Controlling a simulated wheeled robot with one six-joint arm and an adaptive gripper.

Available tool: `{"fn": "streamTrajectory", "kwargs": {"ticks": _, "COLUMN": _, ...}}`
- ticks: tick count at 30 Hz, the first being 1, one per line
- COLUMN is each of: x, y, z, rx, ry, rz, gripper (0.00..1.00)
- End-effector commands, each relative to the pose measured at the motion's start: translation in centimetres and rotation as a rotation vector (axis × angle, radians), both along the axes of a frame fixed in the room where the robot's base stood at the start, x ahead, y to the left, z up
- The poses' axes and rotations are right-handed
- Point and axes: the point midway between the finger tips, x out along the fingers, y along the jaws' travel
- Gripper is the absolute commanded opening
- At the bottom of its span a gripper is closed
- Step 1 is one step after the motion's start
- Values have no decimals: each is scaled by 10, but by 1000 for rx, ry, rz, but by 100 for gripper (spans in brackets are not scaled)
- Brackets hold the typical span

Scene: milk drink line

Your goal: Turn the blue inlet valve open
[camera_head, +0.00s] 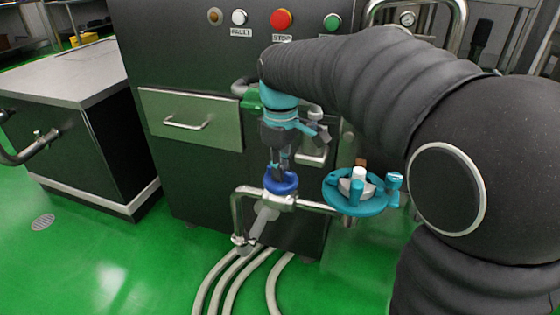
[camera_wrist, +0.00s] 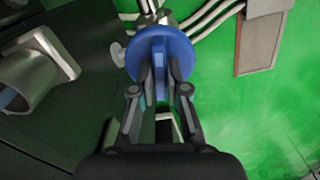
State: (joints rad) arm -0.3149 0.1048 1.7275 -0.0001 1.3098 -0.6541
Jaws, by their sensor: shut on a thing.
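The blue inlet valve (camera_head: 281,182) is a round blue handwheel on a steel pipe in front of the dark cabinet. In the wrist view the blue valve (camera_wrist: 163,52) fills the upper middle, with a raised bar across it. My gripper (camera_head: 280,168) reaches down onto the valve from above. In the wrist view my gripper (camera_wrist: 160,78) has its two fingers closed on the valve's middle bar, one on each side. The finger ends hide part of the bar. How far the valve is turned I cannot tell.
A teal handwheel (camera_head: 357,191) with knobs stands just right of the valve. The dark cabinet (camera_head: 215,50) rises behind, with a red stop button (camera_head: 281,18). Pale hoses (camera_head: 232,277) run along the green floor (camera_head: 110,260). A steel pipe (camera_head: 236,215) bends down left of the valve.

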Motion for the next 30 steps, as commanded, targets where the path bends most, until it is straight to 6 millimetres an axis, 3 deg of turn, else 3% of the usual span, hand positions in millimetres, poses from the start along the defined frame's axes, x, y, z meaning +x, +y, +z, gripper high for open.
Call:
{"fn": "streamTrajectory", "kwargs": {"ticks": 12, "x": 1, "y": 0, "z": 1, "rx": 1, "ry": -3, "rz": 224, "gripper": 0}}
{"fn": "streamTrajectory", "kwargs": {"ticks": 30, "x": 1, "y": 0, "z": 1, "rx": 1, "ry": -4, "rz": 271, "gripper": 0}}
